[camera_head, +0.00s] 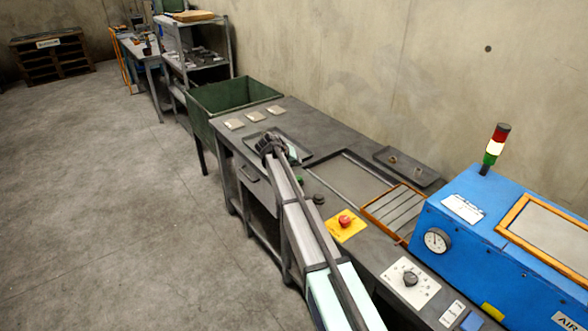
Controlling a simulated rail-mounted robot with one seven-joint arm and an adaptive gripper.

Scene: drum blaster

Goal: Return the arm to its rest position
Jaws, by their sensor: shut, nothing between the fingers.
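My arm reaches from the bottom middle of the head view up and away over the front edge of the long grey workbench (322,133). At its far end, the dark gripper (268,146) shows small, in front of a shallow dark tray (297,148) on the bench. It is shut, and I see nothing held in it. The arm hides part of the bench front and part of the tray. The gripper's height above the bench is hard to tell.
A blue machine (470,255) with a gauge and signal tower (495,146) stands at the right. A red button on a yellow plate (346,226) and an orange-framed rack (396,209) lie near the arm. A green bin (235,97) stands beyond. The left floor (100,210) is clear.

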